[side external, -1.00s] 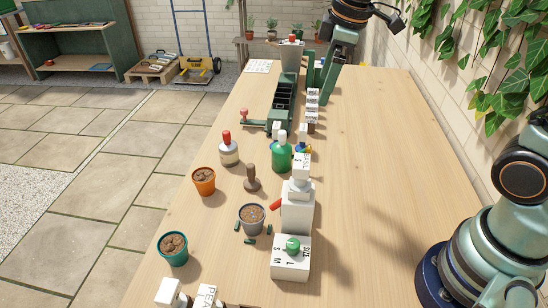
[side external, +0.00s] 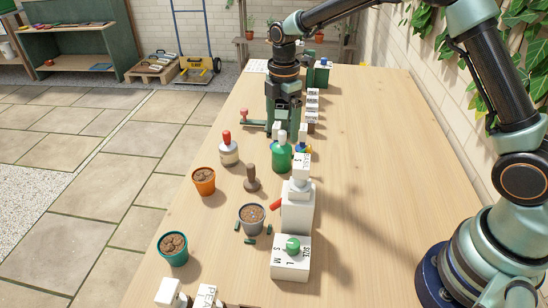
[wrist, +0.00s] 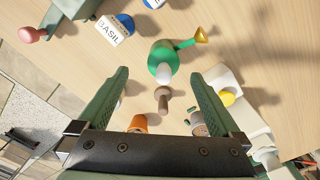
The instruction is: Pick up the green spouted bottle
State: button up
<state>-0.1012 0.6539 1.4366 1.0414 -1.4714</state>
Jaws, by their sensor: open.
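The green spouted bottle (side external: 281,157) stands upright on the wooden bench with a white cap on top. In the wrist view the green bottle (wrist: 160,54) is ahead of the fingers, its spout reaching right to a yellow tip. My gripper (side external: 284,124) points down just behind the bottle in the side view, and looks apart from it. In the wrist view my gripper (wrist: 158,75) has its two green fingers spread wide, with nothing held between them.
A white bottle with a red cap (side external: 228,150), a brown stamp-like tool (side external: 252,180) and an orange pot (side external: 204,182) stand left and nearer. White blocks (side external: 297,215) and a size-dial box (side external: 290,262) stand in front. The bench's right side is clear.

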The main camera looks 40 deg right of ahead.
aim_at(282, 144)
jog(key=f, duration=0.7)
jog(key=shift+s+f, duration=0.2)
jog(key=shift+s, duration=0.1)
jog(key=shift+r, duration=0.1)
grip_shut()
notch_tip(282, 144, up, 20)
dwell(0.5)
